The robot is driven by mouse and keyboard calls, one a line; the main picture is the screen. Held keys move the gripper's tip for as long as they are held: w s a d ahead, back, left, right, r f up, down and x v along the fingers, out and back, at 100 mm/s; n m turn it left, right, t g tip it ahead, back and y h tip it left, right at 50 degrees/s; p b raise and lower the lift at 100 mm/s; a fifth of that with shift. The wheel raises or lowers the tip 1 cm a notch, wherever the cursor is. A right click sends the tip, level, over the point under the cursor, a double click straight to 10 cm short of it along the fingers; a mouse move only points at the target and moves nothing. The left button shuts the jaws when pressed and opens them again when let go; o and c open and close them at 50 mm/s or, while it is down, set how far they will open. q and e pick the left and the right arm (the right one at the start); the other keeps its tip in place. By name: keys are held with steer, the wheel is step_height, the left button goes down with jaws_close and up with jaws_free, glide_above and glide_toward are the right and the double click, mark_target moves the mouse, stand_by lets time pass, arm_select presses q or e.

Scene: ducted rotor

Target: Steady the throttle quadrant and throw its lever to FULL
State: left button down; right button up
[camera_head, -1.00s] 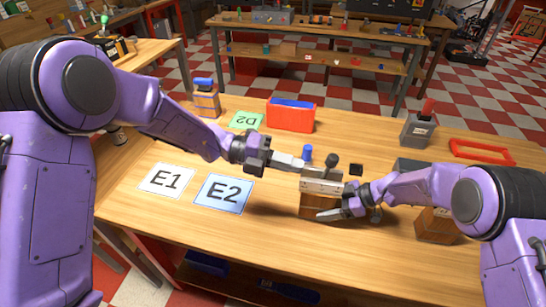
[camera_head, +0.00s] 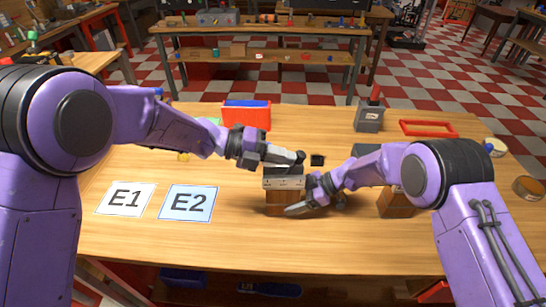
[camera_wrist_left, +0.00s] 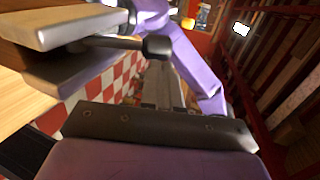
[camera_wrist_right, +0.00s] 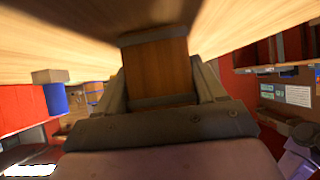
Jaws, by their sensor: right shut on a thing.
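The throttle quadrant (camera_head: 281,202) stands upright on the table, a wooden block with a grey plate (camera_head: 283,183) on top. Its lever ends in a dark knob (camera_head: 300,156), which also shows with its rod in the left wrist view (camera_wrist_left: 157,47). My left gripper (camera_head: 289,157) is shut and empty above the plate, its fingertips at the knob; contact is hard to tell. My right gripper (camera_head: 302,206) is shut on the quadrant's wooden body low down, from the right; the right wrist view shows the wood (camera_wrist_right: 157,68) between the fingers. Lever markings are not readable.
Cards E1 (camera_head: 125,199) and E2 (camera_head: 188,203) lie to the left. Behind stand a red bin (camera_head: 246,118) and a grey box with a red handle (camera_head: 370,117). A red frame (camera_head: 428,128) lies back right. A wooden block (camera_head: 396,204) stands beside my right arm.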

arm_select(q)
steer(key=shift+d, duration=0.75)
steer(key=shift+a, duration=0.1)
steer(key=s+a+r, duration=0.3)
steer(key=a+r, duration=0.3)
steer(key=a, duration=0.5)
steer(key=shift+s+r, duration=0.15)
steer(key=shift+s, duration=0.05)
arm_select(e)
steer(key=o, duration=1.1)
steer(key=shift+c, duration=0.2)
steer(key=shift+d, duration=0.1)
